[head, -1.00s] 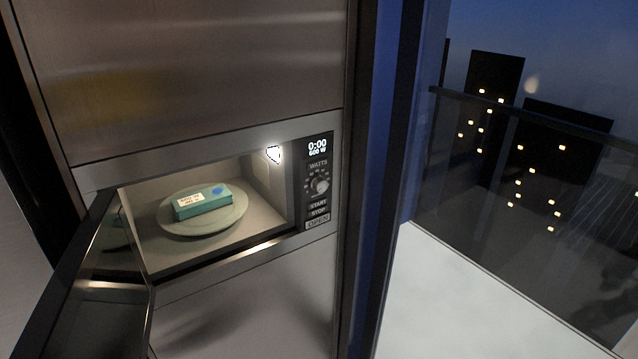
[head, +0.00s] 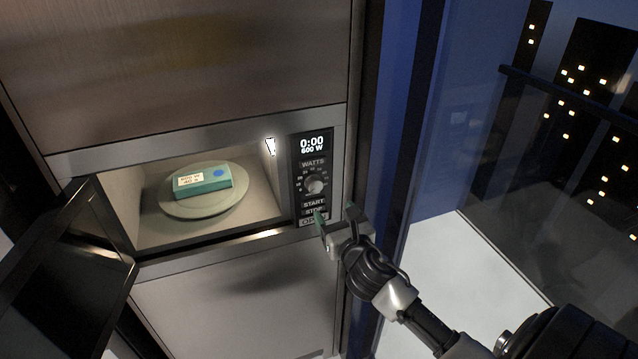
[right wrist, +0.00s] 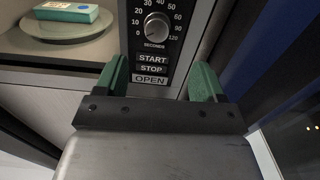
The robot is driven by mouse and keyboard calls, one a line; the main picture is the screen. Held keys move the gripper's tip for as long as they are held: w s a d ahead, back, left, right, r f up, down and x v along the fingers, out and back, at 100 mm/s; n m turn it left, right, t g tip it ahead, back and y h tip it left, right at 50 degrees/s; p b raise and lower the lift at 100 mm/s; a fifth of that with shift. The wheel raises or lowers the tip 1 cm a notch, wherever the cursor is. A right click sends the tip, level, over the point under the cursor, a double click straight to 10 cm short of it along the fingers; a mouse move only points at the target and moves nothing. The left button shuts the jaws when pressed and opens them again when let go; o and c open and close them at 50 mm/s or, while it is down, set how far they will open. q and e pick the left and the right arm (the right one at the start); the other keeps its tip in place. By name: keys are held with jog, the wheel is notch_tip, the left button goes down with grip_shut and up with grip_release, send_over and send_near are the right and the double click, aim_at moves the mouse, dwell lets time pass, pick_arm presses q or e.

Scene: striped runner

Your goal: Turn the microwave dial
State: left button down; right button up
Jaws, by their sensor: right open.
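The microwave dial (head: 316,186) is a round silver knob on the dark control panel, under a display reading 0:00 and 600 W. In the right wrist view the dial (right wrist: 157,27) is at the top, with START, STOP and OPEN buttons below it. The microwave (head: 213,133) is built into a metal cabinet, its door (head: 72,265) swung open to the left. My right gripper (head: 336,212) is open and empty, just below the dial and apart from it, near the lower buttons. In the right wrist view its green fingertips (right wrist: 161,80) straddle the OPEN button's sides. My left gripper is out of view.
A teal box (head: 203,181) lies on the round plate (head: 170,208) inside the lit microwave. A dark cabinet edge and blue wall (head: 408,130) stand right of the panel. A glass railing with a night city is further right.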

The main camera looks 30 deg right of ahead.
aim_at(316, 187)
jog(key=b+x, duration=0.2)
jog(key=x, duration=0.6)
jog(key=shift+w+a+f, duration=0.1)
jog(key=shift+w+f, duration=0.1)
jog(key=shift+w, duration=0.15)
jog(key=shift+w+r+b, duration=0.1)
jog(key=shift+w+b, duration=0.2)
jog(key=shift+w, duration=0.55)
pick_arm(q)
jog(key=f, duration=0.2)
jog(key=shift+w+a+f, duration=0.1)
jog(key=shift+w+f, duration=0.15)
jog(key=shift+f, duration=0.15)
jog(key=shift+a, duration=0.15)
pick_arm(e)
jog(key=c, duration=0.9)
